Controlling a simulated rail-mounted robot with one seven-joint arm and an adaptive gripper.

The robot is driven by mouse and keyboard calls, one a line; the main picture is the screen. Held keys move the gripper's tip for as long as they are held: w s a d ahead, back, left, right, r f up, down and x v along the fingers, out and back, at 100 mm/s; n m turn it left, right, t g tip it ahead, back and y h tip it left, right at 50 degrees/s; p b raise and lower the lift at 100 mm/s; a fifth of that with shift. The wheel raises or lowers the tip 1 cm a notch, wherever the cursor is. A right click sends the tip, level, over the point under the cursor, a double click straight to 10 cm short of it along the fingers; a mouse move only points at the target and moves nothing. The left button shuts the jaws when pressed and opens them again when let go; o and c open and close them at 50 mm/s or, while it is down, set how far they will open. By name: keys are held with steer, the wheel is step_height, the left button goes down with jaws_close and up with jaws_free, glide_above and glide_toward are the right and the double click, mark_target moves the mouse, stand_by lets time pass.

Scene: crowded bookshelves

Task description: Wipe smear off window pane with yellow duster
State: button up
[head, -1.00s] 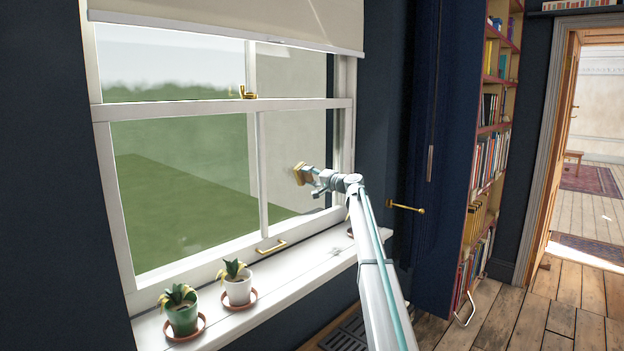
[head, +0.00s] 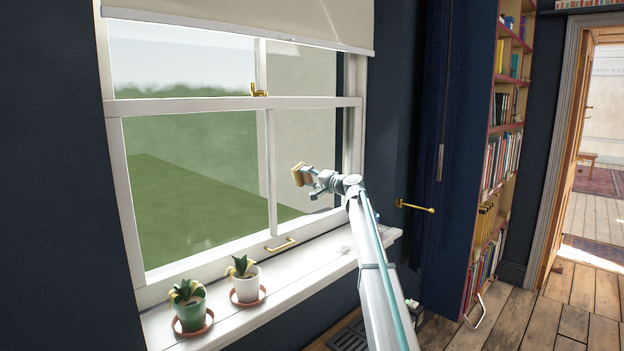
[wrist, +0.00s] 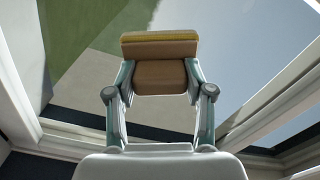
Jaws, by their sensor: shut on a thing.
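My gripper (head: 309,178) is shut on the duster (head: 298,174), a tan block with a yellow face. In the wrist view the duster (wrist: 160,48) sits squarely between the two fingertips (wrist: 160,78), its yellow strip facing away from me. The duster is in front of the lower right window pane (head: 297,130), a little right of the white middle bar. I cannot tell whether it touches the glass. The lower left pane (head: 200,175) shows green outside and a faint pale haze low down. I cannot make out a distinct smear on the right pane.
The white sill (head: 325,255) holds a green-potted plant (head: 189,309) and a white-potted plant (head: 245,286) at left. A brass sash handle (head: 280,245) juts from the lower frame. A blind (head: 240,22) hangs above. A brass cabinet handle (head: 417,206) projects right of my arm.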

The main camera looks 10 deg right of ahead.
steer(key=shift+s+a+b, duration=0.15)
steer(key=shift+s+a, duration=0.45)
steer(key=shift+a, duration=0.25)
steer(key=shift+s+a+b, duration=0.15)
steer(key=shift+s+a, duration=0.45)
steer(key=shift+a, duration=0.2)
steer(key=b+v, duration=0.1)
steer(key=v, duration=0.5)
steer(key=shift+d, duration=0.2)
steer(key=v, duration=0.3)
